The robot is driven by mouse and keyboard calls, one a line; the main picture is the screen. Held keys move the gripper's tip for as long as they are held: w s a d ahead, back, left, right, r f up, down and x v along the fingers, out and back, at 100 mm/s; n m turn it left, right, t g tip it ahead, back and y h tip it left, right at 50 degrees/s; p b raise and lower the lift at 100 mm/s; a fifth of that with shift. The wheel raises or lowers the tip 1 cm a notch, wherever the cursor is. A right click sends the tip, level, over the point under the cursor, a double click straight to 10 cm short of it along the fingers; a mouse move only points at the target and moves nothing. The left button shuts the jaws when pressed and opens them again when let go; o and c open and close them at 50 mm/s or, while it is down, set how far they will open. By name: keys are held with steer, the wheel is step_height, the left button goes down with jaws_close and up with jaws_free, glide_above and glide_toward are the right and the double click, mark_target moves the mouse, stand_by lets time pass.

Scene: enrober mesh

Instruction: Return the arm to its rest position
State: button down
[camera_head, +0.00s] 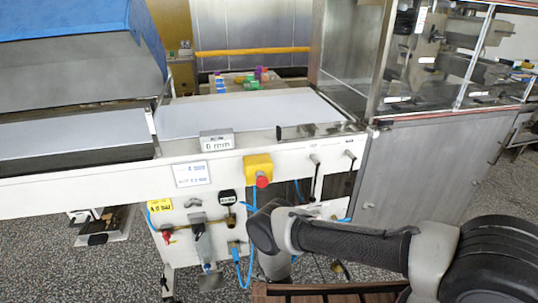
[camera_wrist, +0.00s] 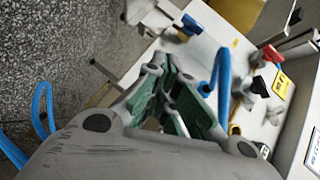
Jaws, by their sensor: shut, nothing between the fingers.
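My arm (camera_head: 345,243) reaches in from the lower right of the head view, its forearm lying nearly level in front of the machine's white front panel. My wrist end is bent downward at the left end of the forearm, and my gripper cannot be made out there. In the wrist view my gripper (camera_wrist: 172,78) shows from behind, with green-faced fingers drawn together and nothing seen between them. Beyond it are the panel and the speckled floor; I cannot tell the exact gap to the panel.
The white conveyor belt (camera_head: 245,113) lies behind the front rail. A yellow box with a red button (camera_head: 261,180) juts from the panel. A blue hose (camera_wrist: 221,80) runs close beyond my fingers. A steel cabinet (camera_head: 420,170) stands at right. Speckled floor (camera_wrist: 70,45) is open at left.

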steer(key=s+d+f+n+g+h, duration=0.6)
steer(key=s+d+f+h, duration=0.2)
steer(key=d+f, duration=0.3)
steer(key=w+d+r+n+g+h, duration=0.15)
steer(key=d+r, duration=0.25)
steer(key=r, duration=1.1)
steer(key=w+d+r+g+h, duration=0.2)
steer(key=d+r+h, duration=0.15)
steer(key=r, duration=1.05)
steer(key=w+d+r+n+g+h, duration=0.15)
steer(key=d+r, duration=0.35)
steer(key=r, duration=1)
steer(key=s+d+r+m+t, duration=0.2)
steer(key=s+d+r, duration=0.3)
steer(key=r, duration=0.7)
steer(key=s+d+r+m+t+y, duration=0.1)
steer(key=s+d+r, duration=0.3)
steer(key=d+r, duration=0.4)
steer(key=s+d+r+m+t+y, duration=0.1)
steer(key=s+d+r+t, duration=0.3)
steer(key=r, duration=1.2)
steer(key=shift+s+d+m, duration=0.8)
steer(key=shift+s+d, duration=0.05)
steer(key=shift+d, duration=0.35)
